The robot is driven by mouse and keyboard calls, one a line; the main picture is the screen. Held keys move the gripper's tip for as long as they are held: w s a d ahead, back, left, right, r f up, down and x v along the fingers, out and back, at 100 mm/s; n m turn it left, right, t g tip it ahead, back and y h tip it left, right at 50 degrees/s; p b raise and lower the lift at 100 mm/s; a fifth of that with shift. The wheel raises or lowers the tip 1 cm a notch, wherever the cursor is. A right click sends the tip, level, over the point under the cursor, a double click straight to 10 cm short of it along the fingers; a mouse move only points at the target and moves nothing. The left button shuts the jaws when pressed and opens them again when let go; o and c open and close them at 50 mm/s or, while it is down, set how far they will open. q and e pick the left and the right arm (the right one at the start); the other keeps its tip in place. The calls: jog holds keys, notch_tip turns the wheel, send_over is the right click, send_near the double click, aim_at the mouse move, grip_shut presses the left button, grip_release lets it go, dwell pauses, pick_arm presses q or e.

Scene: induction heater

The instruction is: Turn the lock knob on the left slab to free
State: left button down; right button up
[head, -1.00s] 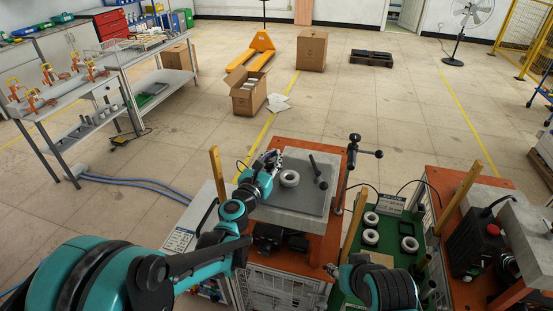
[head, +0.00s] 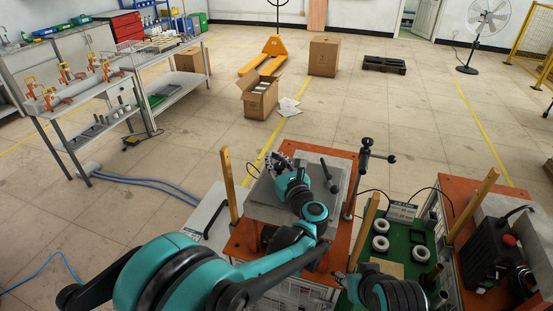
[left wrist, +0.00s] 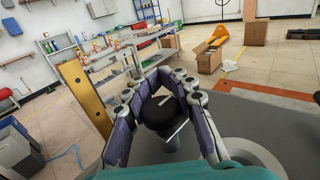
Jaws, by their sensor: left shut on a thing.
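The grey left slab (head: 262,203) lies on an orange-topped stand in the head view. My left gripper (head: 284,162) is at the slab's far left part. In the left wrist view, my left gripper (left wrist: 158,88) is closed around a black round lock knob (left wrist: 160,112) with a pale mark on top. Fingers are on both sides of the knob. The hand hides the knob in the head view. A pale ring (left wrist: 245,155) lies beside the knob on the slab.
A black lever (head: 329,175) stands on the slab's right part. A post with a T-handle (head: 366,160) rises to its right. A wooden post (head: 228,185) stands at the left. A green tray (head: 400,235) holds several pale rings.

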aim_at(282, 169)
pick_arm(q)
jog(key=shift+a+n+g+y, duration=0.15)
jog(key=shift+n+g+y, duration=0.3)
jog(key=shift+y, duration=0.25)
jog(key=c, duration=1.3)
grip_release()
jog(key=v, duration=0.7)
jog(key=shift+s, duration=0.3)
jog(key=shift+f, duration=0.1)
